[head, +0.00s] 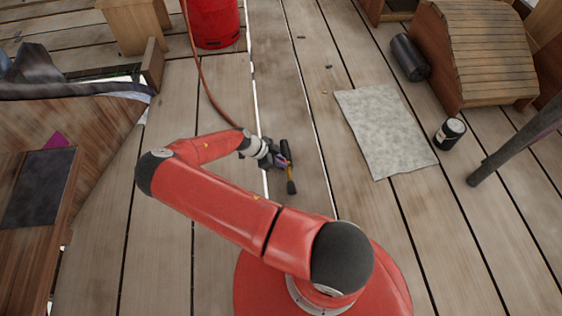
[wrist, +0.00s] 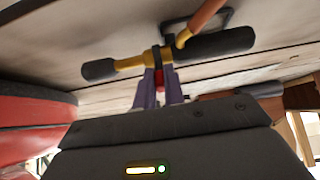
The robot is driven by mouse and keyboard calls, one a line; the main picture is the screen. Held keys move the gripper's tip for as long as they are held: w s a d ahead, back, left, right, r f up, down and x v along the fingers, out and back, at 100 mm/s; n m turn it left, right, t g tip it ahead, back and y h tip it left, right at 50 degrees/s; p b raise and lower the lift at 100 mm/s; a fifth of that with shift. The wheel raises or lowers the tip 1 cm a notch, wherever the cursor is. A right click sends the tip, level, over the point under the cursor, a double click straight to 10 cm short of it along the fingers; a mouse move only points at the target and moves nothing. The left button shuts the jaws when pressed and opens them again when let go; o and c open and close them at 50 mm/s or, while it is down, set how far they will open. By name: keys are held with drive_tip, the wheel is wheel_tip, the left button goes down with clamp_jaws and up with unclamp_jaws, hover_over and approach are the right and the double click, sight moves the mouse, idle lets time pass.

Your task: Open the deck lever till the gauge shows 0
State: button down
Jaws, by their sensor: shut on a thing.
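The deck lever (head: 291,186) lies low over the planks in the head view, a bar with black ends and a yellow middle. In the wrist view the lever (wrist: 130,63) runs across the top, with a short black end at left and a longer black grip at right. My gripper (head: 281,162) is shut on the lever's middle, and its purple fingers (wrist: 160,76) reach it beside a dark band. A small red part shows between the fingers. No gauge face can be made out in either view.
An orange-brown hose (head: 205,80) runs from the red canister (head: 214,22) towards the lever. A grey sheet (head: 385,130) lies to the right, near a dark can (head: 449,133), a black roll (head: 409,57) and a slatted wooden piece (head: 480,55). Bare planks surround the lever.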

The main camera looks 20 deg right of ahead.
drive_tip(key=shift+a+f, duration=0.1)
drive_tip(key=shift+a, duration=0.05)
drive_tip(key=c, duration=1.5)
unclamp_jaws()
drive_tip(key=p+v, duration=0.1)
drive_tip(key=v, duration=0.6)
drive_tip(key=shift+w+a+r, duration=0.1)
drive_tip(key=shift+a+r, duration=0.1)
drive_tip(key=shift+r, duration=0.15)
